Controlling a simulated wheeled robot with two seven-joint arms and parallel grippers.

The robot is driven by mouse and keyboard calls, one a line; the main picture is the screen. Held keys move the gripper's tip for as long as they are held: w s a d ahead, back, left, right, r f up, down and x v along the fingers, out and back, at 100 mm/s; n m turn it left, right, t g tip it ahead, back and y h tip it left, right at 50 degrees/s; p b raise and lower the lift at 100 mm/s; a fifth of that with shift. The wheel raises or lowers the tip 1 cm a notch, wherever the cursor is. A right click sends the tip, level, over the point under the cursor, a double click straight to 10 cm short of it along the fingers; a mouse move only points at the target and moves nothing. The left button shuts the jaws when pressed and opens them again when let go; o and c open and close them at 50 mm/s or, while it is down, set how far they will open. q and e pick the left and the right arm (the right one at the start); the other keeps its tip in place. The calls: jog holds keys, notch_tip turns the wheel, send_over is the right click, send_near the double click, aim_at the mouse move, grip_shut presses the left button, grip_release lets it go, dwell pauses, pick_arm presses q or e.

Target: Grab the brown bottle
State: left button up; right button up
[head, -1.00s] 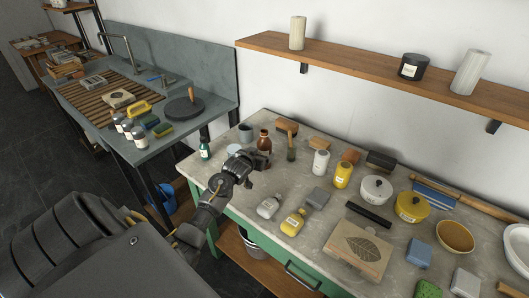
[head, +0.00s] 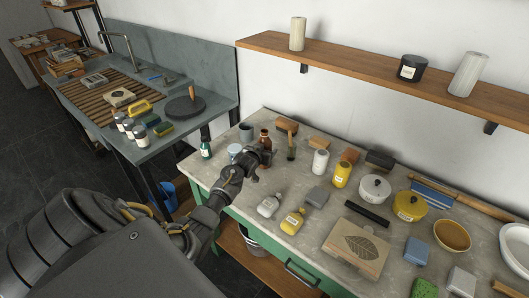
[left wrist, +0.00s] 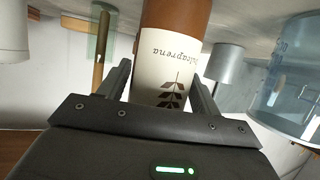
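The brown bottle (head: 265,137) stands upright near the back left of the green-framed bench, partly hidden by my left gripper (head: 252,158). In the left wrist view the bottle (left wrist: 178,30) appears upside down, with a cream label bearing dark print. My left gripper (left wrist: 160,78) is low at the bottle, one finger on each side of it. The fingers look spread, with a thin gap beside the label; firm contact is not visible. My right gripper is not in view.
Close to the bottle stand a light blue jar (head: 234,151), a grey cup (head: 246,132), a teal bottle (head: 206,147) and a glass with a brush (head: 291,147). A wooden shelf (head: 350,66) hangs above.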

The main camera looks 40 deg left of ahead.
pick_arm(q)
jog(key=c, duration=0.9)
jog(key=shift+r, duration=0.2)
jog(key=s+r, duration=0.1)
jog(key=r, duration=0.2)
jog(key=s+r+b, duration=0.1)
jog(key=s+r, duration=0.1)
jog(key=s+d+r, duration=0.1)
jog(key=r, duration=0.2)
jog(key=shift+s+d+r, duration=0.1)
jog(key=shift+s+r, duration=0.25)
jog(key=shift+s, duration=0.05)
send_near(263, 137)
jog(key=shift+a+v, duration=0.15)
jog(key=shift+v, duration=0.65)
jog(key=shift+a+v, duration=0.1)
jog(key=shift+v, duration=0.7)
jog(key=shift+s+r, duration=0.15)
